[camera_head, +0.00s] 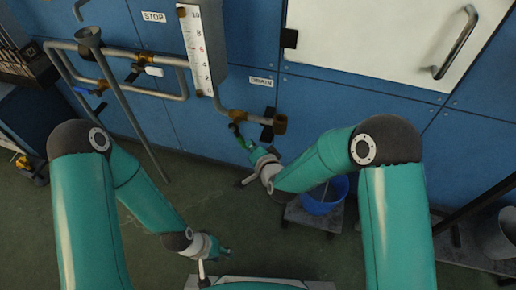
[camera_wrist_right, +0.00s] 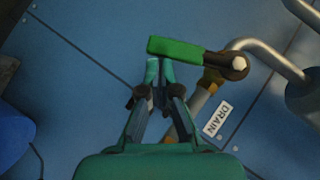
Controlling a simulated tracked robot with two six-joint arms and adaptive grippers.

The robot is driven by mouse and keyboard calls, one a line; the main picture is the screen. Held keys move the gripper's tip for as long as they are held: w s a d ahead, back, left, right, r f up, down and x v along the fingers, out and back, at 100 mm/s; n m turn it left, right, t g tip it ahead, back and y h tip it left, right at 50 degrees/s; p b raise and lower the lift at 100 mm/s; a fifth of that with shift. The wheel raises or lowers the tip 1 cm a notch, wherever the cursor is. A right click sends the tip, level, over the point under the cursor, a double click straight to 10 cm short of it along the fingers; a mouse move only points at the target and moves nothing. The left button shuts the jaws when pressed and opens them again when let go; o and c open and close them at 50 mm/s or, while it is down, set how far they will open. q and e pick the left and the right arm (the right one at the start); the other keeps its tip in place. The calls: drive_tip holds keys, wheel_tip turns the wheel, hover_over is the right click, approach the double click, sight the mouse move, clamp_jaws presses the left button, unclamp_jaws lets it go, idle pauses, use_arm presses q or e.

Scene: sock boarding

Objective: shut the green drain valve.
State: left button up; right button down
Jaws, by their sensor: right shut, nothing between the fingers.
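In the head view the handle (camera_head: 235,129) hangs down from the brass fitting, partly hidden by my right gripper (camera_head: 250,146). My right gripper (camera_wrist_right: 160,68) is shut and empty, its fingertips right at the handle's free end. I cannot tell whether they touch it. My left gripper (camera_head: 222,251) is low, over the floor, far from the valve; its fingers are too small to read.
A blue bucket (camera_head: 322,199) stands on a low grey stand beneath the drain outlet (camera_head: 280,123). A sight gauge (camera_head: 194,45), grey pipes and a funnel (camera_head: 89,36) are at the upper left. A white door (camera_head: 375,40) with a metal handle is at the upper right.

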sight(243, 147)
drive_tip(key=shift+w+a+f+b, duration=0.15)
drive_tip(key=shift+a+f+b, duration=0.45)
drive_tip(key=shift+b, duration=0.25)
drive_tip(key=shift+w+a+f+b, duration=0.1)
drive_tip(key=shift+a+f+b, duration=0.25)
drive_tip(key=shift+a+b, duration=0.4)
drive_tip(key=shift+d, duration=0.1)
